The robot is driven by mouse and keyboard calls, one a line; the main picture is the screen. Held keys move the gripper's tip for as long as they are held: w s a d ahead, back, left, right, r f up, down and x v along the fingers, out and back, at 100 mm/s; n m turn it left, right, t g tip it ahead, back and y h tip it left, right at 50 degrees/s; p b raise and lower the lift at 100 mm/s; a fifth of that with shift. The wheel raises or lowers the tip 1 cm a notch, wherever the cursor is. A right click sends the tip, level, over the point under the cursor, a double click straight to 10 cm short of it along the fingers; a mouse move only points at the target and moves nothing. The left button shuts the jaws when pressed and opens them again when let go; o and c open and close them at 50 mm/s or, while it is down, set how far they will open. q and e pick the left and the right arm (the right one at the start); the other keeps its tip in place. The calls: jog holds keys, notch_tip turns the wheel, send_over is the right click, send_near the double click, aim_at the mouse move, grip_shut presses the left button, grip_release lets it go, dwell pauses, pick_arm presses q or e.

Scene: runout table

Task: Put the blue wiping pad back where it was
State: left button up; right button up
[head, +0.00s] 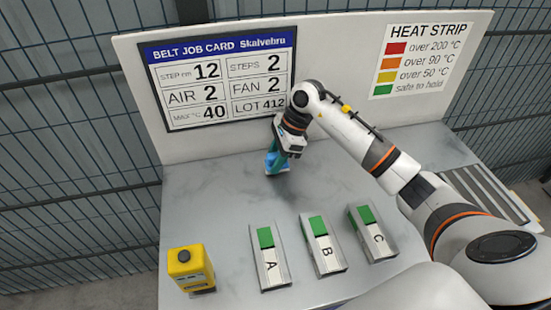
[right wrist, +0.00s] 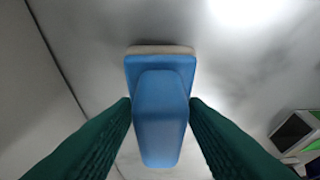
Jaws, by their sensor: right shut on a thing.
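The blue wiping pad (head: 278,163) is at the back of the table, below the job card. In the right wrist view the pad (right wrist: 160,75) shows a blue handle on a blue body with a pale layer along its far edge. My right gripper (head: 277,154) points down at the pad, and its green fingers (right wrist: 160,112) are shut on both sides of the handle. The pad is on or just above the table; I cannot tell which. My left gripper is not in view.
Metal blocks A (head: 270,262), B (head: 324,247) and C (head: 373,238), with green strips, lie at the front of the grey table (head: 210,215). A yellow device (head: 190,269) stands front left. The back panel (head: 330,60) rises close behind the pad. The left middle is clear.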

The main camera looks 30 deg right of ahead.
jog(key=shift+f, duration=0.45)
jog(key=shift+f, duration=0.1)
jog(key=shift+f, duration=0.15)
jog(key=o, duration=1)
jog(key=shift+o, duration=0.2)
